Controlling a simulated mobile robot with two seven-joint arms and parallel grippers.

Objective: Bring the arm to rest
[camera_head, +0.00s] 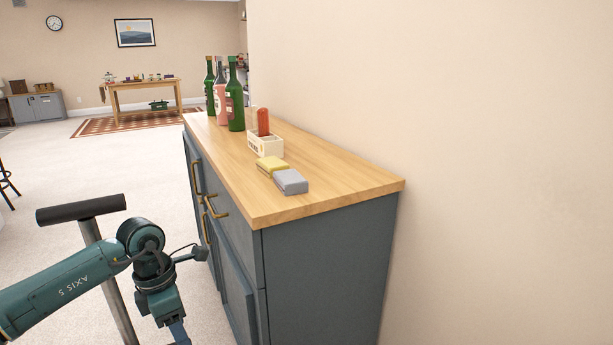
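My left arm comes in from the lower left, teal with dark joints. Its wrist points down in front of the cabinet's drawer side, left of the cabinet and below the level of its top. The arm runs out of the picture at the bottom edge, so the gripper's fingers are not seen. Nothing held by it shows. My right arm and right gripper are not in view.
A blue-grey cabinet (325,265) with a wooden top (330,187) stands close by, against the wall. On it are a grey block (291,182), a yellow block (271,164), a white holder (266,146) and several bottles (235,100). Carpet at left is mostly clear.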

